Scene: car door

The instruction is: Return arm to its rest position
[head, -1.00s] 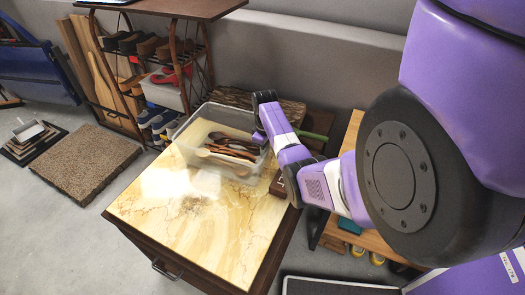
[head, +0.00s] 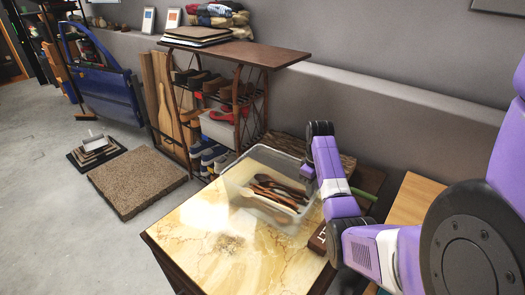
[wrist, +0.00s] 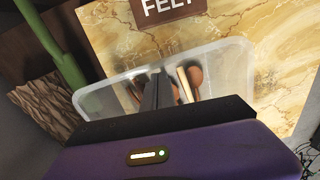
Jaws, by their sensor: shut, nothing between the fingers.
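My arm is purple, white and black. It reaches in from the right in the head view, with my gripper (head: 308,172) above the right side of a clear plastic box. In the wrist view the dark fingers of my gripper (wrist: 151,92) are together, with nothing between them. They point down over the clear box (wrist: 235,60), which holds several wooden spoons (wrist: 190,82). I cannot tell from these views how high the fingertips are above the spoons.
The box stands on a marble-topped cabinet (head: 205,225). A brown block marked with letters (wrist: 168,8) lies beside it. Behind is a dark shelf rack (head: 240,55) with shoes. A blue car door (head: 105,90) stands far left.

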